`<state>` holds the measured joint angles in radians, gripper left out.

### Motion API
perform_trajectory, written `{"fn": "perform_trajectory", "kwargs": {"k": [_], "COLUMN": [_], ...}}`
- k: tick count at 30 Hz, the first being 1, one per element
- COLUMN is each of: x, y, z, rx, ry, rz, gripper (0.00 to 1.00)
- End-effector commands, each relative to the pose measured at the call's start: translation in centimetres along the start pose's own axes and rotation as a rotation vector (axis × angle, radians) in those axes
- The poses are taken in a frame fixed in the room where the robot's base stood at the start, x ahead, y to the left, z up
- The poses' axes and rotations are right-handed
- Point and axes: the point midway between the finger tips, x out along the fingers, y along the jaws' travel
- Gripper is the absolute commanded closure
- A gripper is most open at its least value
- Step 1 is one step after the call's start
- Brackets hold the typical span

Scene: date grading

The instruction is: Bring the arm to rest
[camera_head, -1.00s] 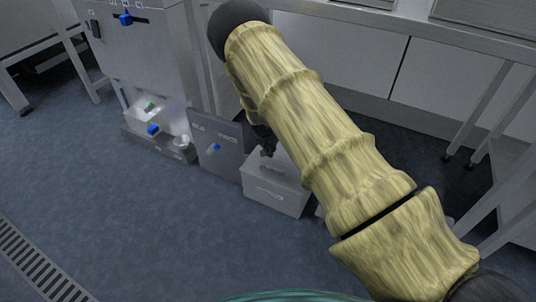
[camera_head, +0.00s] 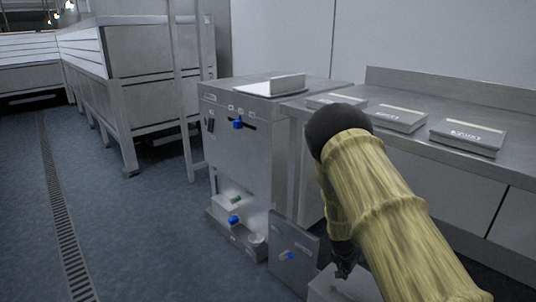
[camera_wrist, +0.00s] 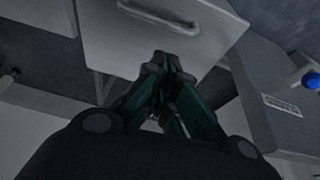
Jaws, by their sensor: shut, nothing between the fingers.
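My gripper (camera_wrist: 172,85) shows in the wrist view with its dark green-and-black fingers closed together and nothing between them. In the head view my gripper (camera_head: 343,268) is a small dark shape at the lower right, partly hidden behind my yellowish, wood-patterned arm (camera_head: 385,215). The arm reaches up from the bottom right to a dark rounded joint and folds back down. In the wrist view a grey box with a handle (camera_wrist: 165,18) lies beyond the fingertips. I cannot tell whether the fingers touch it.
A steel grading machine (camera_head: 245,150) with blue knobs stands left of my arm. A grey panel (camera_head: 293,258) and a grey box (camera_head: 335,288) are low beside it. A steel counter (camera_head: 450,95) holds flat boxes (camera_head: 467,136). The floor (camera_head: 130,235) at left is clear.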

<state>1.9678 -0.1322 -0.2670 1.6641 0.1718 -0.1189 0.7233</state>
Motion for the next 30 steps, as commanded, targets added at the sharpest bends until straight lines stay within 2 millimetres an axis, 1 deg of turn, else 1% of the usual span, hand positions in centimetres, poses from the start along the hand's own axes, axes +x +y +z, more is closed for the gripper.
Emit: {"fn": "perform_trajectory", "kwargs": {"k": [1, 2, 5, 6, 8, 9, 11, 12, 13, 16, 17, 18, 21, 24, 30], "x": [1.1, 1.6, 3.2, 3.6, 4.2, 4.4, 4.6, 4.6, 4.5, 3.8, 3.5, 3.0, 1.6, 0.2, -2.4], "y": [1.6, 2.5, 5.8, 7.2, 9.1, 10.4, 12.4, 13.7, 14.7, 17.8, 18.8, 19.9, 22.3, 24.0, 26.6], "z": [2.0, 3.2, 7.7, 9.5, 12.3, 14.3, 17.1, 19.1, 20.5, 25.3, 26.7, 28.5, 32.2, 35.0, 39.2], "rx": [-0.029, -0.05, -0.134, -0.168, -0.22, -0.256, -0.308, -0.344, -0.37, -0.46, -0.486, -0.52, -0.593, -0.649, -0.733], "ry": [-0.018, -0.025, -0.056, -0.068, -0.087, -0.101, -0.12, -0.135, -0.146, -0.182, -0.193, -0.207, -0.236, -0.258, -0.293], "rz": [0.009, 0.01, 0.015, 0.014, 0.012, 0.01, 0.005, 0.0, -0.004, -0.022, -0.029, -0.04, -0.063, -0.087, -0.127], "gripper": [1.0, 1.0, 1.0, 1.0, 1.0, 1.0, 1.0, 1.0, 1.0, 1.0, 1.0, 1.0, 1.0, 1.0, 1.0]}}
